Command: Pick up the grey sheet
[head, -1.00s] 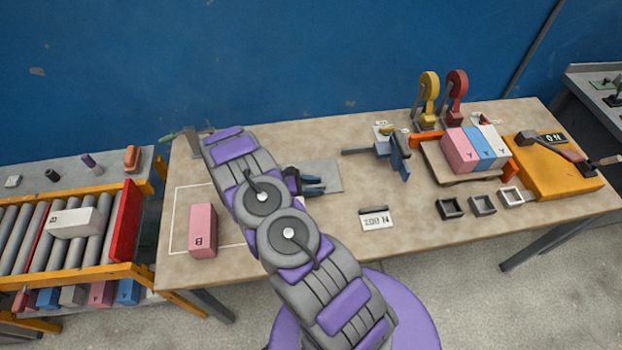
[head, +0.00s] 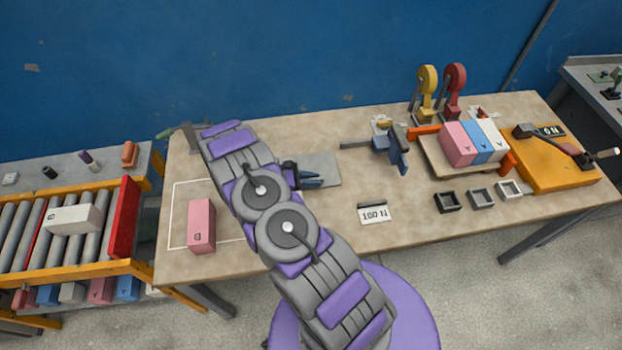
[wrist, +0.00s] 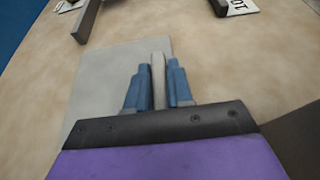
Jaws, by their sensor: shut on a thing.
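The grey sheet (head: 322,164) lies on the table beyond my forearm, partly hidden by my arm and gripper. In the wrist view the sheet (wrist: 105,68) spreads flat beneath and around my fingers. My gripper (head: 314,181) is low over the sheet. In the wrist view, the blue fingers of my gripper (wrist: 157,82) are shut on a narrow pale strip (wrist: 158,78) that stands between them over the sheet. It looks like a raised tab of the sheet, but where they join is hidden. I cannot tell any gap under the sheet.
A pink block (head: 201,225) lies left of my arm. A blue-and-grey clamp (head: 392,150) stands right of the sheet, with a "100 N" card (head: 375,213) nearer. Farther right are a tray of blocks (head: 440,172) and an orange lever base (head: 550,170). The table centre is fairly clear.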

